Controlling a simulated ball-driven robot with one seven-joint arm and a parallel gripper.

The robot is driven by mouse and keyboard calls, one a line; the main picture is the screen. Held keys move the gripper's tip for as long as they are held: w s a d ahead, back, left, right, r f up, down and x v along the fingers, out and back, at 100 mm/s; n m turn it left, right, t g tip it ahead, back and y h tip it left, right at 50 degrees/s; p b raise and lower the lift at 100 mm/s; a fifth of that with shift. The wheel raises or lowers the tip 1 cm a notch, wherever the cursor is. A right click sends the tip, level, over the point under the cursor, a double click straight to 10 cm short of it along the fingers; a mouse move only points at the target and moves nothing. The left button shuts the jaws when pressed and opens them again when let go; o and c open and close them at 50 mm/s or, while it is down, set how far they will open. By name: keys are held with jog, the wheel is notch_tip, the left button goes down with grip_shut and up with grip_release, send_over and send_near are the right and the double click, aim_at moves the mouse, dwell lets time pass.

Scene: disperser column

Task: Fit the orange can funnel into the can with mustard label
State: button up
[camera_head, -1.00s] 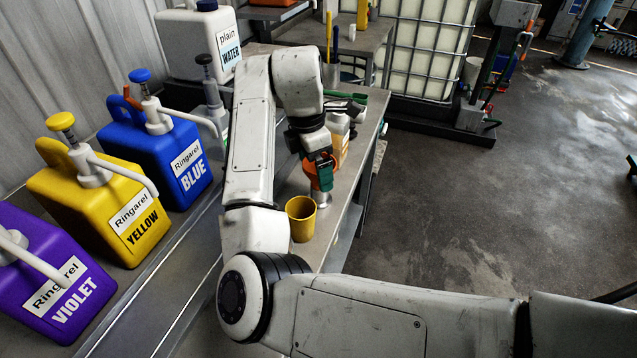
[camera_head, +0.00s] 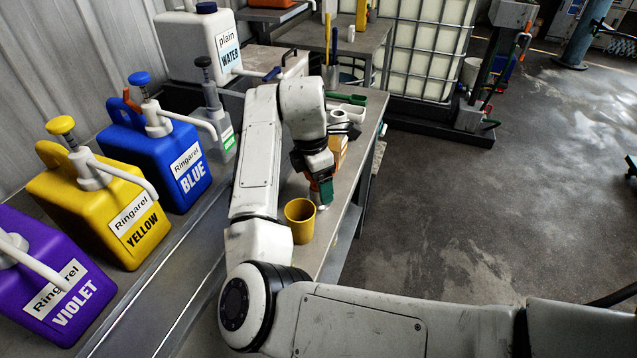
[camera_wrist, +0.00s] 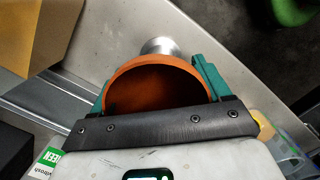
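My gripper (camera_head: 321,192) is low over the narrow bench. Its green fingers are on both sides of the orange can funnel (camera_wrist: 160,84), which fills the space between them in the wrist view. In the head view my gripper hides most of the funnel. A shiny silver round part (camera_wrist: 163,46) shows just beyond the funnel's rim; I cannot tell whether it is the funnel's spout or something below. A container with a mustard-orange side (camera_head: 338,153) stands behind my gripper, partly hidden by my arm. I cannot confirm that it is the can with mustard label.
A mustard-yellow cup (camera_head: 300,221) stands on the bench just left of my gripper. Violet (camera_head: 45,275), yellow (camera_head: 105,205) and blue (camera_head: 160,155) pump jugs line the left side. A white water jug (camera_head: 200,45) is behind. Open floor lies right of the bench.

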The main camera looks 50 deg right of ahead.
jog(key=c, duration=0.3)
jog(key=shift+c, duration=0.2)
